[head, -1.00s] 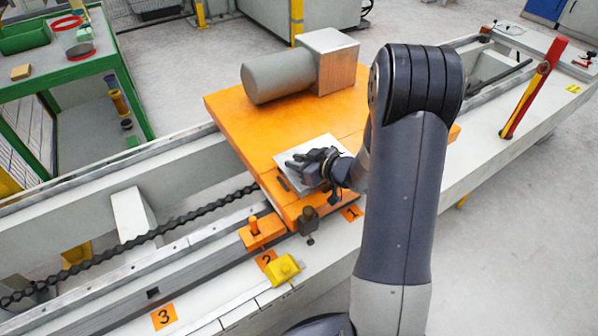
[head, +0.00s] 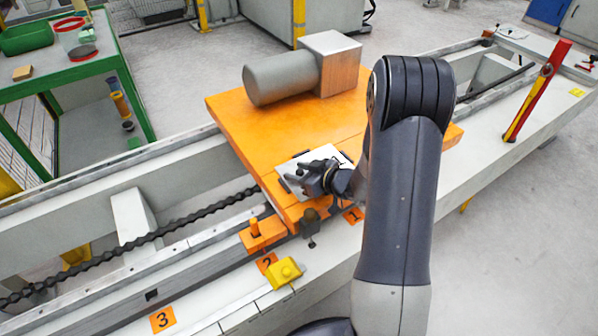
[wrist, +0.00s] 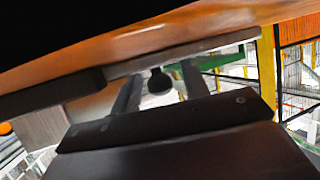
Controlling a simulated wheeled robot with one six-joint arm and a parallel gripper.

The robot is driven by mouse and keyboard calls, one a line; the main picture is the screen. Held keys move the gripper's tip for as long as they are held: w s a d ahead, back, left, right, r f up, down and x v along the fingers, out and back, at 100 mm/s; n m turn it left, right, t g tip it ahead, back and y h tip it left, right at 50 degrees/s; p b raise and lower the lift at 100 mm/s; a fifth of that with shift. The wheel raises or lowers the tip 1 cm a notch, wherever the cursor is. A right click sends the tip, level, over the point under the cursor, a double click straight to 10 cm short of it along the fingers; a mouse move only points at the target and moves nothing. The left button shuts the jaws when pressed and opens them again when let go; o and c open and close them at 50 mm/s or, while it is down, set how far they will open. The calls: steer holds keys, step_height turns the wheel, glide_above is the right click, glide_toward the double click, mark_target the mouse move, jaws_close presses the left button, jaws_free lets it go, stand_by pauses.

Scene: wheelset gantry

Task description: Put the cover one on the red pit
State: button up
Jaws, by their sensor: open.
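A pale flat plate (head: 318,156), which looks like the cover, lies at the near edge of the orange platform (head: 235,115) in the head view. My gripper (head: 297,176) is low over its near side and hides part of it. In the wrist view the plate (wrist: 215,50) is a thin grey edge beside the orange surface. A dark round knob (wrist: 158,81) shows between my two open fingers, with gaps on both sides. I cannot tell a number on the plate, nor pick out a red pit.
A grey cylinder with a block (head: 290,75) stands at the platform's back. An orange peg block (head: 262,234), a dark post (head: 310,222) and a yellow block (head: 285,272) stand along the front ledge. A red-yellow lever (head: 535,90) rises at right; a green-framed table (head: 90,68) stands at left.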

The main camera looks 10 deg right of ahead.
steer(key=shift+r, duration=0.2)
steer(key=p+v, duration=0.2)
steer(key=v, duration=1)
steer(key=x, duration=0.4)
steer(key=b+x, duration=0.1)
steer(key=x, duration=0.3)
steer(key=b+x, duration=0.1)
steer(key=x, duration=0.3)
steer(key=shift+w+a+f, duration=0.1)
steer(key=shift+f, duration=0.25)
step_height(320, 180, up, 3)
steer(key=shift+r+p, duration=0.1)
steer(key=shift+p, duration=0.45)
steer(key=shift+r, duration=0.35)
